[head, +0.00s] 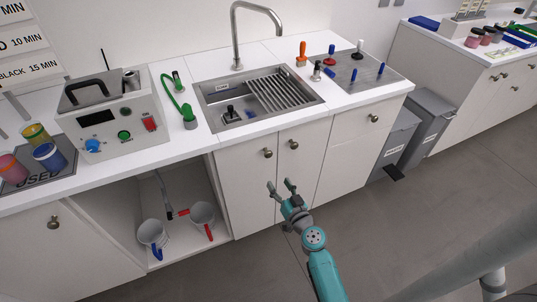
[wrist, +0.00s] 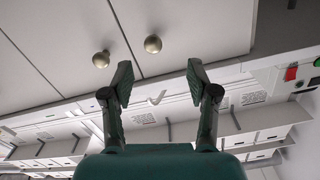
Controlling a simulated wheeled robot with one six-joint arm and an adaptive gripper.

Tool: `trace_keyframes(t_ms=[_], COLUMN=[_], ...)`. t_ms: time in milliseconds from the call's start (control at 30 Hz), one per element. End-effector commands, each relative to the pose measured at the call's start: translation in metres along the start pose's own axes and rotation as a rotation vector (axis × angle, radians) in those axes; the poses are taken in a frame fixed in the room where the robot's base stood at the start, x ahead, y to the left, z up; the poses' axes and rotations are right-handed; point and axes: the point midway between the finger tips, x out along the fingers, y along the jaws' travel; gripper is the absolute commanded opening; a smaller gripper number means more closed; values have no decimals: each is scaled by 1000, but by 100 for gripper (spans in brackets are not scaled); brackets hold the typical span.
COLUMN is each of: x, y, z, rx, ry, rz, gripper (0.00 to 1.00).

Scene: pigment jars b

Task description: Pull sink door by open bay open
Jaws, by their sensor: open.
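The sink door by the open bay (head: 240,195) is a white panel under the sink, shut flush with its neighbour. Its round metal knob (head: 267,153) sits near its upper right edge. In the wrist view this knob (wrist: 153,44) appears above the space between my fingertips, and the door's panel (wrist: 195,25) fills the upper middle. My gripper (head: 280,186) is in front of the doors, below and slightly right of the knob. Its two fingers (wrist: 159,70) are apart with nothing between them.
The neighbouring sink door (head: 300,170) has its own knob (head: 293,145) close by. The open bay (head: 180,210) at the left holds two jugs (head: 153,236). Grey bins (head: 395,140) stand at the right. The floor (head: 400,215) in front is clear.

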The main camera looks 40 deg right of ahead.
Motion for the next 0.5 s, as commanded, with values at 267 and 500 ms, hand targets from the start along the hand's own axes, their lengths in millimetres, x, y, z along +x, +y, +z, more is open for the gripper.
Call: trace_keyframes(t_ms=[267,500], x=[34,64], y=[14,13], z=[-22,-24], rx=[10,9], ry=[43,45], rz=[-6,-8], gripper=[59,59])
